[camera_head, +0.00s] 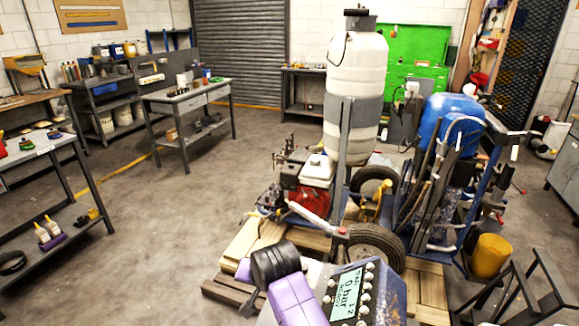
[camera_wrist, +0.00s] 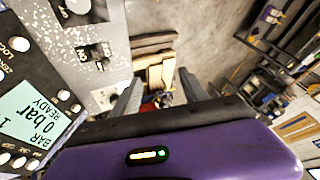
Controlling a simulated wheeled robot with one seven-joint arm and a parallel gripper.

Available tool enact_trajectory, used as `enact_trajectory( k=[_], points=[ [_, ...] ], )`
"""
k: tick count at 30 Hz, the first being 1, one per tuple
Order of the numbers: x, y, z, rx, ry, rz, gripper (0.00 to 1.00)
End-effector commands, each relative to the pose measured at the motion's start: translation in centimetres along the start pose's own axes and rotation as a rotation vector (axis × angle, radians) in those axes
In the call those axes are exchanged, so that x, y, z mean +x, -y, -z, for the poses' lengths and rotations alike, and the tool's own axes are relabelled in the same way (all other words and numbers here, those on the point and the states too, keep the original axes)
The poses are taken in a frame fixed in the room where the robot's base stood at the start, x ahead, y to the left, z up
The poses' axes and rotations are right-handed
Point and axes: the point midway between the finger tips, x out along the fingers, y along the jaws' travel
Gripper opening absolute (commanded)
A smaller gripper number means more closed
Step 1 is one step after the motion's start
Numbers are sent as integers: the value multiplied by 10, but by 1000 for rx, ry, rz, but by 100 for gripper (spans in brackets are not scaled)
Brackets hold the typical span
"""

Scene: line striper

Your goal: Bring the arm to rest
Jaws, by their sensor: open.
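My gripper (camera_wrist: 160,95) shows in the wrist view as two grey fingers standing apart, with nothing seen between them. Beyond the fingers are wooden pallet boards and the concrete floor. The purple wrist housing with a small lit indicator fills the bottom of that view. In the head view, my purple and black arm (camera_head: 295,298) reaches in at the bottom, left of a control panel (camera_head: 383,308) whose screen reads 0 bar. The panel also shows close on the left in the wrist view (camera_wrist: 88,22). The fingers cannot be made out in the head view.
The line striper with its white tank (camera_head: 356,80) and red engine (camera_head: 308,200) stands on wooden pallets (camera_head: 250,240) just ahead. A blue drum (camera_head: 450,120) and yellow bucket (camera_head: 490,256) are at right. Workbenches (camera_head: 188,101) stand left; open floor lies between.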

Motion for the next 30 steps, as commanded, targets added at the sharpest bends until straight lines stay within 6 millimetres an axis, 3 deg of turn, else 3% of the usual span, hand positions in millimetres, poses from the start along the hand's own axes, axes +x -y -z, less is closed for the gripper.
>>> enact_trajectory(
  k=[8,14,23,30],
  points=[
    [-12,-29,-16,-125,-318,161,52],
    [-46,-72,-47,-188,-531,200,52],
    [-126,-141,-109,-258,-782,164,52],
    [-207,-188,-162,-305,-922,88,52]
  ],
)
